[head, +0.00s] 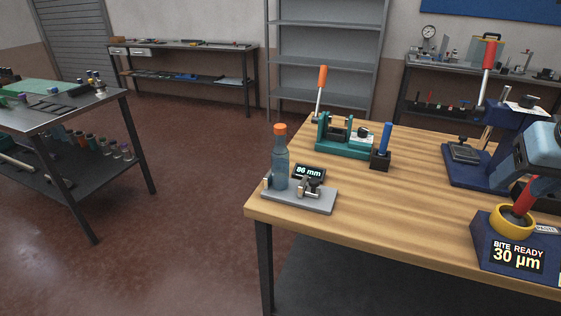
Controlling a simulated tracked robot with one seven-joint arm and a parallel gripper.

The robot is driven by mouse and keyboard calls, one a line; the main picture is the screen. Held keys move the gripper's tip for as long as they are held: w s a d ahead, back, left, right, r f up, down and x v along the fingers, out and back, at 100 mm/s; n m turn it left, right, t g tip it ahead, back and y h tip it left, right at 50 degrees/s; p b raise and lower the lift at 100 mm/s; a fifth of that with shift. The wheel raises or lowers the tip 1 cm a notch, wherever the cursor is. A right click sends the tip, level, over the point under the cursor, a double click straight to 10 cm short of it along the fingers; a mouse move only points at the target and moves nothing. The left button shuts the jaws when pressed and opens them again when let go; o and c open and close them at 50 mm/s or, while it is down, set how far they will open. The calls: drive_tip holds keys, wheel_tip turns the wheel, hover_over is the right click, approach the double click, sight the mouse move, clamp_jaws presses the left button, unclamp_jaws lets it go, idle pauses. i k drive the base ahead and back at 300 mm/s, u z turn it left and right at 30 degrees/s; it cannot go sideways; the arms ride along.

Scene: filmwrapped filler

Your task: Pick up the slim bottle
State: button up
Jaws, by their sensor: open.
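The slim bottle (280,168) is blue-grey with an orange cap and narrow neck. It stands upright on a grey fixture plate (318,203) near the left front corner of the wooden table. A small metal clamp or gauge part (312,183) sits right of the bottle on the plate, and a small pale block is at its left foot. A dark display (309,172) reading "86 mm" is just behind. A light blue and dark part at the right edge may be my arm, far right of the bottle.
A teal fixture (345,138), a blue upright handle in a black block (381,150) and an orange-handled tool (321,90) stand behind the bottle. A navy box (484,240) with a yellow ring (513,222) stands front right. The wooden tabletop (400,212) between is clear.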

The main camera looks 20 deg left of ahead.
sight(279, 153)
drive_tip(key=u, duration=0.05)
drive_tip(key=k, duration=0.95)
drive_tip(key=u, duration=0.5)
drive_tip(key=i, duration=0.65)
